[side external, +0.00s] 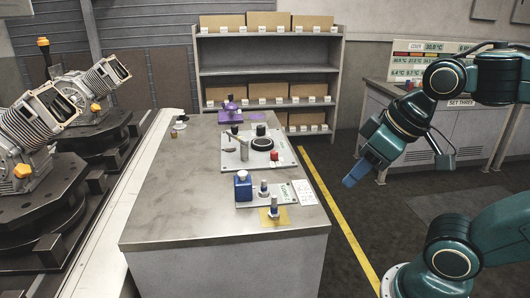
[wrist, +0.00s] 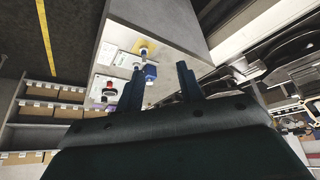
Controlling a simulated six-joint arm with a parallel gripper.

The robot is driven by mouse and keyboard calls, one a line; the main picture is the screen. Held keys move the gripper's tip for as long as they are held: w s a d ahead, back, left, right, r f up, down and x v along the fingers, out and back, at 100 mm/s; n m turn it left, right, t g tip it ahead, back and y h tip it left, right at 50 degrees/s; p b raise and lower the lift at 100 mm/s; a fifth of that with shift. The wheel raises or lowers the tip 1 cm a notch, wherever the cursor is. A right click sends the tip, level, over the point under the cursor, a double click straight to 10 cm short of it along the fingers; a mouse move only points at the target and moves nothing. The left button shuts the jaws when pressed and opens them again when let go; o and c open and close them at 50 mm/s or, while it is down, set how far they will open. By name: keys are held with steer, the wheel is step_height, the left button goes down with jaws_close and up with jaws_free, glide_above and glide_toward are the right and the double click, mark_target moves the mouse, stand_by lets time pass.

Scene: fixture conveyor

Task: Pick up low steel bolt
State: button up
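Two short steel bolts stand upright near the front right of the grey table (side external: 190,215). One bolt (side external: 273,208) is on a yellow square pad (side external: 281,221); the other bolt (side external: 264,188) is just behind it on a white plate (side external: 300,187). I cannot tell for certain which is the low one. My gripper (side external: 355,173) is in the air right of the table, well apart from both bolts. In the wrist view my gripper (wrist: 160,69) is open with nothing between its fingers. The yellow pad (wrist: 152,45) shows beyond the fingertips.
A blue block (side external: 243,188) stands left of the bolts. Behind them is a white plate (side external: 232,157) with a lever, a black ring and a red knob (side external: 273,170), then a purple fixture (side external: 230,110). A conveyor with machines runs along the left. The table's front left is clear.

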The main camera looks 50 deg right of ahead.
steer(key=w+d+r+n+g, duration=0.1)
steer(key=w+d+n, duration=0.3)
steer(key=w, duration=0.5)
steer(key=w+d+r+n+g, duration=0.1)
steer(key=w+n+g, duration=0.1)
steer(key=w+n, duration=0.55)
steer(key=w+d+f+n+g, duration=0.1)
steer(key=w+d+f+n, duration=0.3)
steer(key=w, duration=0.4)
steer(key=w+d+f+n+g, duration=0.1)
steer(key=w+d+f+n, duration=0.4)
steer(key=w+f, duration=0.3)
steer(key=shift+w+d+f+g, duration=0.2)
steer(key=shift+d+f+g, duration=0.15)
steer(key=shift+f, duration=0.35)
steer(key=shift+f, duration=0.1)
glide_above(264, 188)
steer(key=shift+w+d+f, duration=0.15)
steer(key=shift+f, duration=1.95)
steer(key=shift+w+d+f, duration=0.15)
steer(key=shift+f, duration=1.95)
